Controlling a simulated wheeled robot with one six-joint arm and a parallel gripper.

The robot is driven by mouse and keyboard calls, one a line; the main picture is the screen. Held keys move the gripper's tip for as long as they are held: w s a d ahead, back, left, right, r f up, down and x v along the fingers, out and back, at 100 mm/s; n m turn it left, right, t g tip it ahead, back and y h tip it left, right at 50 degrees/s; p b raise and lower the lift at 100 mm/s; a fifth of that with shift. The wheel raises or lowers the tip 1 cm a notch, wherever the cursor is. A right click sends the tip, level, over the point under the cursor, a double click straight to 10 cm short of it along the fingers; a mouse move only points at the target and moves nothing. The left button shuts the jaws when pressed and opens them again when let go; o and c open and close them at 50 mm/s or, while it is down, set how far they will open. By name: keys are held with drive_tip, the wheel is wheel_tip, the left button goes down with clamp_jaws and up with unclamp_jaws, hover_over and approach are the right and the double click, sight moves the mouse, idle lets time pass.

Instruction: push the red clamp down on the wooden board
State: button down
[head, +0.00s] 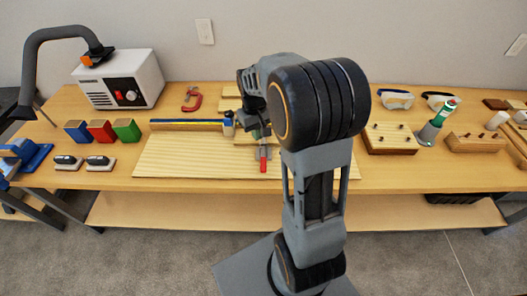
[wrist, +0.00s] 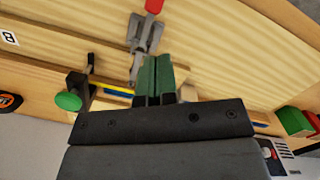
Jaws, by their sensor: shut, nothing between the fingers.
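The red clamp shows its red handle (head: 263,164) near the front of the wooden board (head: 190,158), pointing toward the front edge. In the wrist view the handle (wrist: 154,6) is at the top, cut by the picture edge, with grey metal linkage (wrist: 145,34) below it. The handle looks low over the board; its exact tilt I cannot tell. My gripper (wrist: 157,60) is shut and empty, its green fingers beside the clamp's metal arm; whether they touch it I cannot tell. In the head view my arm hides part of the clamp.
A blue and yellow bar (head: 185,125) lies along the board's back edge. A green knob (wrist: 68,101) stands near the fingers. Another red C-shaped clamp (head: 192,99) lies behind. Colored boxes (head: 101,131) stand left, and a drilled wooden block (head: 390,138) stands right.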

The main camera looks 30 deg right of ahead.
wheel_tip(320, 180, up, 8)
drive_tip(key=shift+w, duration=0.4)
idle(0.5)
drive_tip(key=s+a+t+p, duration=0.1)
drive_tip(key=s+a+t, duration=0.3)
drive_tip(key=s+a, duration=0.4)
drive_tip(key=s, duration=0.6)
drive_tip(key=shift+a+f+t, duration=0.2)
drive_tip(key=shift+f+t, duration=0.2)
